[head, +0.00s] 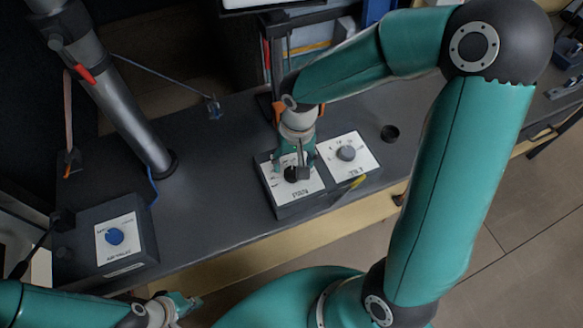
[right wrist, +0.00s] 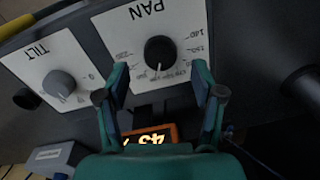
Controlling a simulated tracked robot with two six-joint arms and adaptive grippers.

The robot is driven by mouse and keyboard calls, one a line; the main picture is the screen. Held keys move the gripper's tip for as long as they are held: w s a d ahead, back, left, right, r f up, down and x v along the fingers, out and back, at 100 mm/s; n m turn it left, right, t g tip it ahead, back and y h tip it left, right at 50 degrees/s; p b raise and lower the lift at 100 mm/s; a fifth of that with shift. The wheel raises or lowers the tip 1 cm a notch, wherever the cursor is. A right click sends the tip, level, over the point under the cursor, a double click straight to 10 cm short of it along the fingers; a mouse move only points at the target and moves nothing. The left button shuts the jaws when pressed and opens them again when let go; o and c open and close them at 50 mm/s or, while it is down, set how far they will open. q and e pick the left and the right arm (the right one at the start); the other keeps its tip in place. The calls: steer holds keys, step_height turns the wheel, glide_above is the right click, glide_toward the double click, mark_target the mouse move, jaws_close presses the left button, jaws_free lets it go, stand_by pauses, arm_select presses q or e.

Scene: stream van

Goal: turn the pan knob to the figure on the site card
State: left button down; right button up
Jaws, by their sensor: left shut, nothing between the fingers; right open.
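The black pan knob (right wrist: 160,52) sits on a white plate marked PAN (right wrist: 118,28), with a ring of small figures; its pale pointer line faces the lower edge of the right wrist view. My right gripper (right wrist: 161,78) is open, its fingertips on either side of the knob's near side; I see no clear contact. In the head view the right gripper (head: 297,164) hangs over the pan plate (head: 308,188) and partly covers the knob. My left gripper (head: 184,303) is shut and empty at the bottom left. I cannot make out a site card.
A grey tilt knob (right wrist: 59,83) sits on the neighbouring plate. An orange-framed display (right wrist: 150,136) with upside-down digits is partly hidden by my gripper. A blue air-valve knob (head: 115,236) is at the left. A pole (head: 125,100) stands on the counter; the counter's middle is clear.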

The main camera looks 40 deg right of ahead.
mark_target(292, 172)
steer(key=shift+a+f, duration=0.1)
steer(key=shift+f, duration=1.75)
